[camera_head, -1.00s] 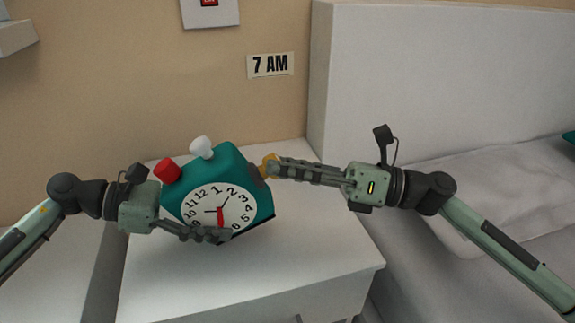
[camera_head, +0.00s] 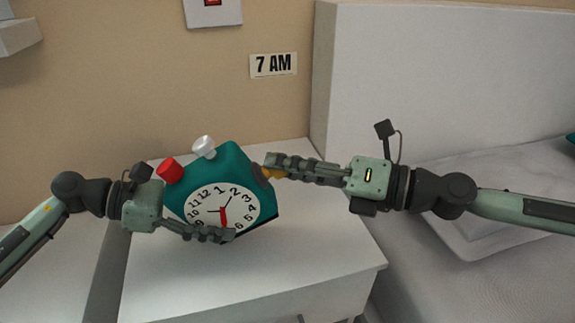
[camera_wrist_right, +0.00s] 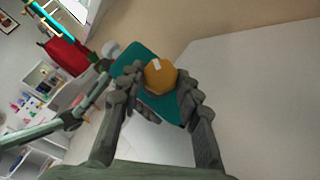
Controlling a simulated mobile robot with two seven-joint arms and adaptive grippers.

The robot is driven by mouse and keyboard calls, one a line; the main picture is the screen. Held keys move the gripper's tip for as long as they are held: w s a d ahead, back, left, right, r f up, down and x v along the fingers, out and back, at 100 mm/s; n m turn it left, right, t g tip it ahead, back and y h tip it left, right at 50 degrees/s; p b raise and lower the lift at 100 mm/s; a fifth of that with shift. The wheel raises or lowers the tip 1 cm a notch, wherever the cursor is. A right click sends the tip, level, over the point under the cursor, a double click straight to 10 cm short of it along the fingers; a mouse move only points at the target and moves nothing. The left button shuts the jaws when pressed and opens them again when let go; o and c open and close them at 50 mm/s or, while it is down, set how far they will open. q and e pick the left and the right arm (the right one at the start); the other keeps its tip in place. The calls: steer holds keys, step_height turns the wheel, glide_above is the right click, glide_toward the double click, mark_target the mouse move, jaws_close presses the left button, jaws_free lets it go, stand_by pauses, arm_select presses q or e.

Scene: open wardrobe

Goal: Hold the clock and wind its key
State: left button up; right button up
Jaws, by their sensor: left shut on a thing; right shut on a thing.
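The teal clock (camera_head: 234,167) has a white face, a red button and a white button on top. It is tilted, held above the white nightstand. My left gripper (camera_head: 230,235) is shut on the clock, with a finger lying across the lower part of the face. The yellow key (camera_head: 269,173) is on the clock's right side. My right gripper (camera_head: 270,163) is shut on the key, coming from the right. In the right wrist view the round key (camera_wrist_right: 160,75) sits between both fingers of the right gripper (camera_wrist_right: 158,90), with the teal clock (camera_wrist_right: 135,58) behind it.
The white nightstand (camera_head: 180,285) is below the clock, its top otherwise clear. A "7 AM" sign (camera_head: 273,64) hangs on the wall behind. A bed with a tall white headboard (camera_head: 430,80) is at the right.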

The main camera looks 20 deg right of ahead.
stand_by(0.3)
steer(key=o, duration=1.1)
steer(key=shift+d, duration=0.1)
steer(key=shift+o, duration=0.2)
